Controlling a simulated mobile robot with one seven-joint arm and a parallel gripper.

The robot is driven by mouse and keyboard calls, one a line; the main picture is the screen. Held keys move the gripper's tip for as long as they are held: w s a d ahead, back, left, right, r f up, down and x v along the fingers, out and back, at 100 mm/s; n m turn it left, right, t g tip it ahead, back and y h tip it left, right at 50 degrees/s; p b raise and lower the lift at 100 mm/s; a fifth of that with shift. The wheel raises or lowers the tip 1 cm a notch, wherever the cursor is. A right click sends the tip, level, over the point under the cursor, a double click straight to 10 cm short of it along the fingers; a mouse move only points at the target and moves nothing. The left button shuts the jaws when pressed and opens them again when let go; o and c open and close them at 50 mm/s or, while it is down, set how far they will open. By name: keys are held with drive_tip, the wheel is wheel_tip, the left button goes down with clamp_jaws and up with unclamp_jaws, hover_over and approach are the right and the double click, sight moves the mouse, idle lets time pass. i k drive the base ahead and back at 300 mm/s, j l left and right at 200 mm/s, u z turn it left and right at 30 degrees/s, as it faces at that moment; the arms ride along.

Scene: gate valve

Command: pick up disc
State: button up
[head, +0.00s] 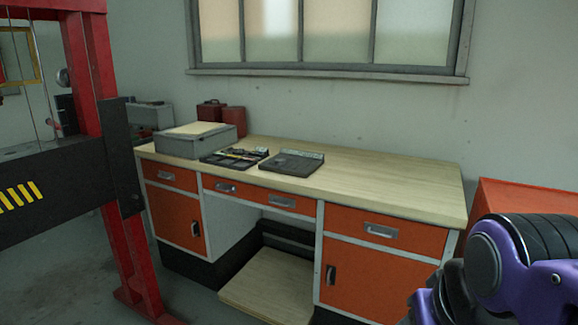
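I cannot make out a disc anywhere in the head view. Part of my purple and black arm shows at the lower right, in front of the workbench's right end. My gripper itself is not in the picture, so I cannot see its fingers or what they may hold.
A wooden-topped workbench (400,188) with orange drawers stands against the wall. Its right half is bare. A red and black frame (92,100) stands left; an orange cabinet (520,197) right.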

sight(277, 161)
drive_tip(key=u, duration=0.45)
drive_tip(key=z, duration=0.4)
drive_tip(key=i+j+z, duration=0.55)
drive_tip(key=i+j, duration=0.25)
drive_tip(key=j, duration=0.15)
drive_tip(key=i+j+z, duration=0.15)
drive_tip(key=i+j, duration=0.4)
drive_tip(key=j, duration=0.2)
drive_tip(key=i+j+z, duration=0.1)
drive_tip(key=j, duration=0.35)
drive_tip(key=i, duration=0.1)
